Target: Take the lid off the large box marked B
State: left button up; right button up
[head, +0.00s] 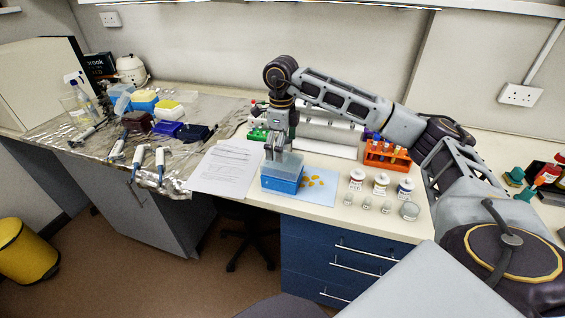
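A large blue box (280,184) with a translucent grey-blue lid (289,163) stands near the front edge of the bench, on the left part of a light blue mat (323,199). No B marking is readable at this size. The lid sits over the top of the box. My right gripper (275,153) points down from above, with its fingers at the lid's upper left part. Whether the fingers grip the lid or only touch it cannot be told. My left gripper is not in view.
Small orange pieces (315,181) lie on the mat right of the box. White-capped jars (381,181) and small vials stand further right, with an orange tube rack (385,156) behind. Printed papers (226,167) lie left. Pipettes (160,160) and other boxes cover the foil at far left.

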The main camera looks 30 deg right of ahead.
jog(key=f, duration=0.3)
jog(key=shift+s, duration=0.3)
jog(key=shift+f, duration=0.6)
jog(key=c, duration=0.8)
